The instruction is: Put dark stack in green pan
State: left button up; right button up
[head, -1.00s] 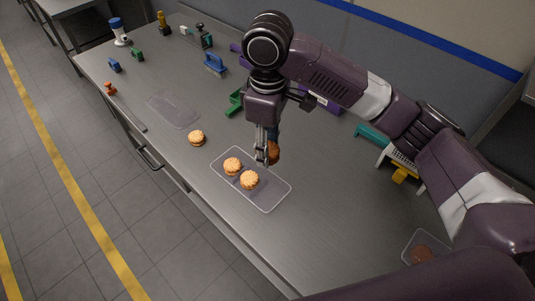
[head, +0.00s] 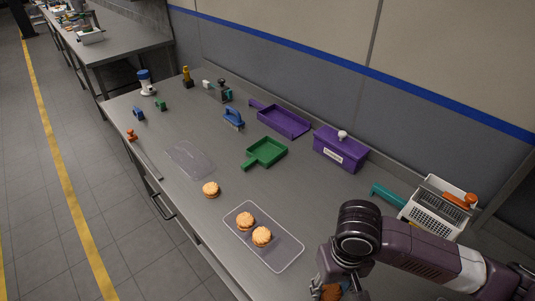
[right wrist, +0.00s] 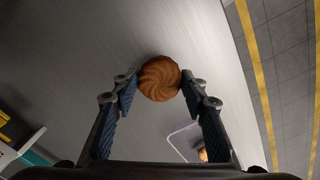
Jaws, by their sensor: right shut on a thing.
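My right gripper (head: 332,288) is at the bottom of the head view, shut on a dark brown swirled biscuit stack (right wrist: 160,79). In the right wrist view the stack sits between the two fingertips, seen end-on, so its height cannot be told. In the head view the stack (head: 329,293) is partly hidden by the gripper and cut by the frame edge. The green pan (head: 266,152) lies empty on the table, up and left of the gripper, well apart from it. My left gripper is not in view.
A clear tray (head: 285,265) with two pale biscuit stacks lies left of the gripper. Another pale stack (head: 211,189) stands alone. Behind the green pan are a purple pan (head: 284,122) and a purple box (head: 340,150). A white basket (head: 434,214) stands right. The table between tray and box is clear.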

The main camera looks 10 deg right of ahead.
aim_at(262, 157)
jog(key=i+j+z, duration=0.25)
jog(key=i+j, duration=0.2)
jog(key=i+j+z, duration=0.15)
jog(key=j, duration=0.25)
jog(key=i+j+z, duration=0.1)
jog(key=i+j, duration=0.15)
jog(key=i+j+z, duration=0.15)
jog(key=j, duration=0.25)
jog(key=i+j+z, duration=0.1)
jog(key=j, duration=0.3)
jog(key=i+j+z, duration=0.15)
jog(key=j, duration=0.2)
jog(key=i+j+z, duration=0.1)
jog(key=j, duration=0.3)
jog(key=i, duration=0.1)
